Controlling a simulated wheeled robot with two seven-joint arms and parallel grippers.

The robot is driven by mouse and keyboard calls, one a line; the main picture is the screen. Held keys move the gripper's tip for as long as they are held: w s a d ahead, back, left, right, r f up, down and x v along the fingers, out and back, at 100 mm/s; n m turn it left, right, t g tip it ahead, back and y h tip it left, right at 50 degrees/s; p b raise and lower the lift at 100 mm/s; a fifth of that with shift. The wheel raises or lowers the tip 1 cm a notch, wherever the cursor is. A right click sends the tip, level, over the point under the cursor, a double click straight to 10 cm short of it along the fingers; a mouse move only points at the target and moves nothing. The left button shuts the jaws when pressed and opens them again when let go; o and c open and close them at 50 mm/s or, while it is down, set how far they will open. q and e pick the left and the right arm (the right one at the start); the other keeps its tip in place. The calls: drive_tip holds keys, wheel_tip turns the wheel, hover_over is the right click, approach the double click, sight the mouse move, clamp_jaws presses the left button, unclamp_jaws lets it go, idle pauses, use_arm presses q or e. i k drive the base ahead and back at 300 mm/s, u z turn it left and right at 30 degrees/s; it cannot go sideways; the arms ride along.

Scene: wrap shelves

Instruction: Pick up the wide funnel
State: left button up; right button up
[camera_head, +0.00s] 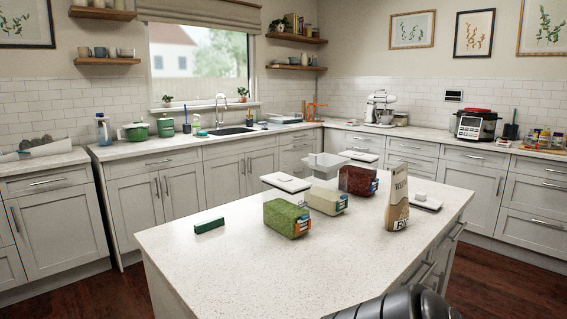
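I cannot make out a wide funnel in the head view. On the island counter (230,270) stand a clear pack with green contents (286,217), a pack with pale contents (326,200), a pack with dark red contents (357,180) and an upright tan bag (397,200). A small dark green box (209,226) lies to their left. Neither of my grippers shows. A dark rounded part of mine shows at the bottom edge, right of centre.
White open containers (322,166) and flat white lids (286,182) sit behind the packs. The island's front left is clear. Wood floor surrounds the island.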

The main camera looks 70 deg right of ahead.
sight(327, 163)
drive_tip(key=i, duration=2.15)
drive_tip(key=z, duration=1.55)
drive_tip(key=i, duration=3.75)
drive_tip(key=z, duration=1.7)
drive_tip(key=i, duration=0.8)
drive_tip(key=z, duration=1.15)
